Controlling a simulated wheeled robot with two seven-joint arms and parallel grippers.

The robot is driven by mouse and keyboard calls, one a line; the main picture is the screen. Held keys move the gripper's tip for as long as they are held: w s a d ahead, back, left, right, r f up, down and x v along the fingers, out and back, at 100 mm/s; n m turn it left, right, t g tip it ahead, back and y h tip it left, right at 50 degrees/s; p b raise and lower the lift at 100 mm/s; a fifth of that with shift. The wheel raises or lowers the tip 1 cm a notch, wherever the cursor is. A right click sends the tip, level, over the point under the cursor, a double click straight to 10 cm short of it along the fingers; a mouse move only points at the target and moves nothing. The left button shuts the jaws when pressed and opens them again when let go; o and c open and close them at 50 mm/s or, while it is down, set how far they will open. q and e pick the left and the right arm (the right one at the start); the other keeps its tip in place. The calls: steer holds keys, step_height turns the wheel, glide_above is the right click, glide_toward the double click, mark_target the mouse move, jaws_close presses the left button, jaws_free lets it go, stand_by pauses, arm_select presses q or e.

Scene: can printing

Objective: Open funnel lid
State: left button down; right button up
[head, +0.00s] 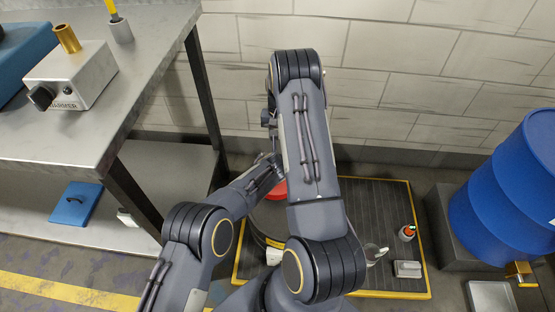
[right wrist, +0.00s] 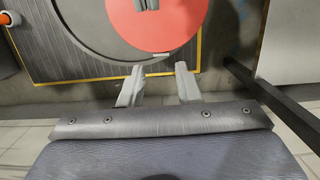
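A round red lid (right wrist: 150,28) fills the top middle of the right wrist view, with a grey piece (right wrist: 146,4) at its centre, cut off by the frame edge. A dark round rim curves around its left side. In the head view only a small part of the red lid (head: 278,191) shows between my arms. My right gripper (right wrist: 160,68) is open and empty, its two fingers apart close to the lid's edge. My left arm reaches in toward the lid. Its gripper is mostly hidden behind my right arm, and its fingers cannot be made out.
A dark platform with a yellow border (head: 350,200) lies below. A blue barrel (head: 505,195) stands at right. A metal table (head: 135,85) with a warmer (head: 75,80) is at left. A tiled wall (head: 400,60) closes the back. A small red-topped item (head: 407,232) stands on the platform.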

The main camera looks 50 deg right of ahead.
steer(key=shift+o, duration=1.1)
arm_select(q)
steer(key=v, duration=0.7)
steer(key=shift+s+a+r+p, duration=0.2)
steer(key=shift+r+p, duration=0.1)
steer(key=shift+p, duration=0.15)
arm_select(e)
step_height(320, 180, up, 13)
steer(key=w+d, duration=0.1)
steer(key=shift+d, duration=0.15)
steer(key=shift+f, duration=0.15)
